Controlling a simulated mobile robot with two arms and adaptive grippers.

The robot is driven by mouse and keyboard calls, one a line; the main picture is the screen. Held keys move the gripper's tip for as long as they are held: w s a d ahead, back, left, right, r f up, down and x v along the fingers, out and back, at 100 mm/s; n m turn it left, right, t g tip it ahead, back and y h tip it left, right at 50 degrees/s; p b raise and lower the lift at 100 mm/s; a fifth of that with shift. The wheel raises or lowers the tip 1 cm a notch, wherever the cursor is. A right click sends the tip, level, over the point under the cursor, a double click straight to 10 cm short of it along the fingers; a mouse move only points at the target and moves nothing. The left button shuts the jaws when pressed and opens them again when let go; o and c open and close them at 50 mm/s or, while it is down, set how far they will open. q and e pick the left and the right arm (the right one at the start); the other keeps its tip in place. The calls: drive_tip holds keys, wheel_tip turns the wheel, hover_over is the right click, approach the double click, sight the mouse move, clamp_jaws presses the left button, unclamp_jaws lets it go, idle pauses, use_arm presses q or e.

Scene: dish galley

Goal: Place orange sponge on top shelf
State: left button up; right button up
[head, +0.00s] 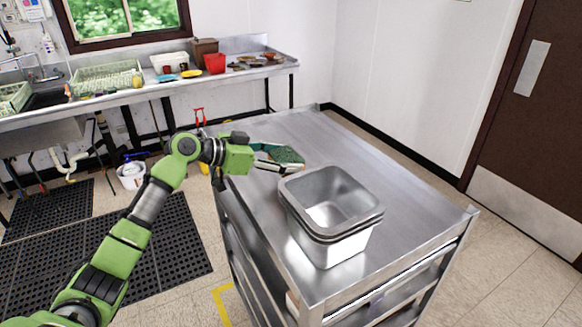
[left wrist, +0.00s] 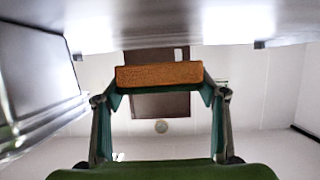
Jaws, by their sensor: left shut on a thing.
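My left gripper (head: 285,160) is over the far left part of the steel cart's top shelf (head: 390,185). In the head view a dark green patch shows at the fingertips, and no orange face of the sponge is visible there. I cannot tell whether the sponge touches the shelf. My right gripper is not in view.
A nested stack of steel pans (head: 330,205) stands on the shelf, close to the gripper on its near side. The shelf's right and far parts are clear. A sink counter (head: 190,88) with racks and a red container (head: 215,63) runs along the back wall.

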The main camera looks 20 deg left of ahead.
use_arm(q)
drive_tip(key=shift+w+d+f, duration=0.15)
drive_tip(key=shift+d+f, duration=0.2)
drive_tip(key=shift+f, duration=0.25)
drive_tip(key=f+p, duration=0.1)
drive_tip(key=f, duration=0.1)
drive_tip(key=d+f+p, duration=0.1)
drive_tip(key=p, duration=0.1)
drive_tip(key=shift+w+f, duration=0.15)
drive_tip(key=shift+f, duration=0.2)
drive_tip(key=shift+a+f+b, duration=0.15)
drive_tip(key=shift+f+b, duration=0.15)
drive_tip(key=o, duration=0.7)
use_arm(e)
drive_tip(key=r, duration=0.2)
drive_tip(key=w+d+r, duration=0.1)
